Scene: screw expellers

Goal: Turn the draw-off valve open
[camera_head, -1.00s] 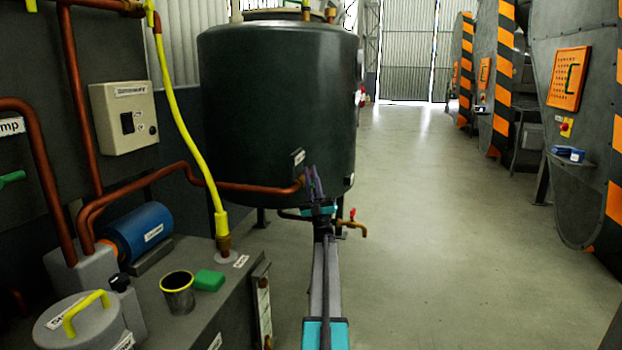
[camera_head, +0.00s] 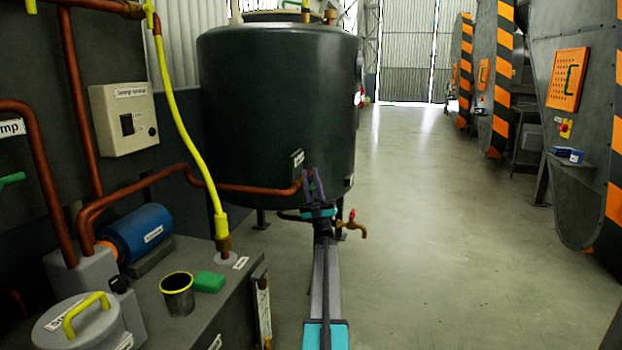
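The draw-off valve (camera_head: 354,227) is a small brass tap with a red handle low on the right side of the dark green tank (camera_head: 275,110). Its spout bends down at the right. My gripper (camera_head: 313,178) is in front of the tank, above and to the left of the tap. Its two purple fingers point up and stand apart, with a gap between them and nothing clearly held. The end of a copper pipe shows just left of the fingers. My arm hides part of the tap's left side and the tank's underside.
The floor (camera_head: 440,240) at the right is clear.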

